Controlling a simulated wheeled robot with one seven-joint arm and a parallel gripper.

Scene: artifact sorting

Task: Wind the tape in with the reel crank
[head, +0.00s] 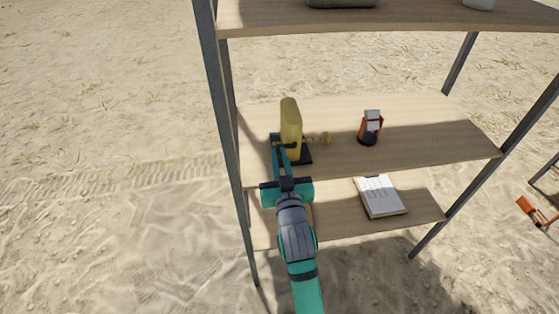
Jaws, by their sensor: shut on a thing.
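A yellow upright reel case (291,125) stands on a dark base near the left end of the middle shelf. A small yellowish piece (326,138) sticks out to its right; I cannot tell whether it is tape or another part. My gripper (283,148) reaches in from the front at the reel's left side. Its jaws are shut on a small part there, likely the reel crank, which the fingers mostly hide.
A notepad (380,196) lies on the lower shelf. A metal post (223,130) rises close left of my gripper. Sand lies all around.

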